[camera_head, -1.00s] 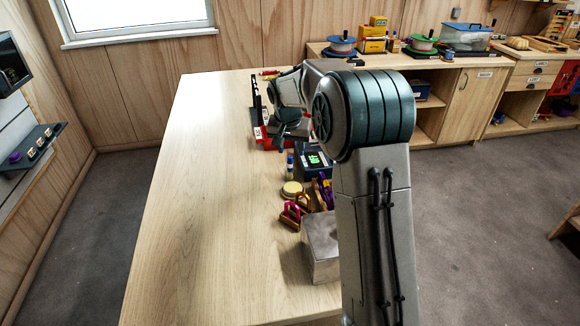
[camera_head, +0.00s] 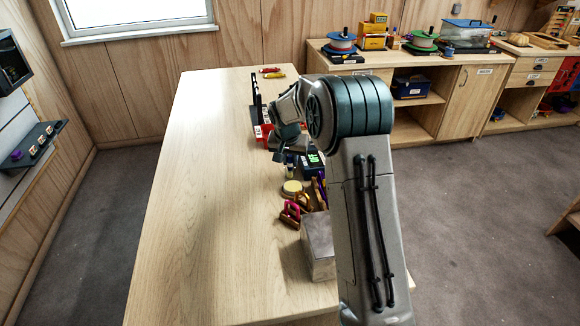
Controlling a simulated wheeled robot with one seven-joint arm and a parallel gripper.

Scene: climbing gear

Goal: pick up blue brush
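My gripper (camera_head: 281,153) hangs over the right side of the wooden table, just above and behind a cluster of small items. My arm stands in front of it, and its fingers are too small and dark to tell open from shut. I cannot make out the blue brush for certain. A small narrow blue item (camera_head: 290,171) shows just below the gripper, left of a dark box with a green display (camera_head: 314,160). My arm hides part of the table's right side.
On the wooden table (camera_head: 205,190) are a round yellow-lidded tin (camera_head: 292,188), red carabiners (camera_head: 290,212), a grey metal block (camera_head: 319,246) and a red-and-black rack (camera_head: 258,115). The table's left half is clear. A cabinet (camera_head: 462,95) with spools stands behind.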

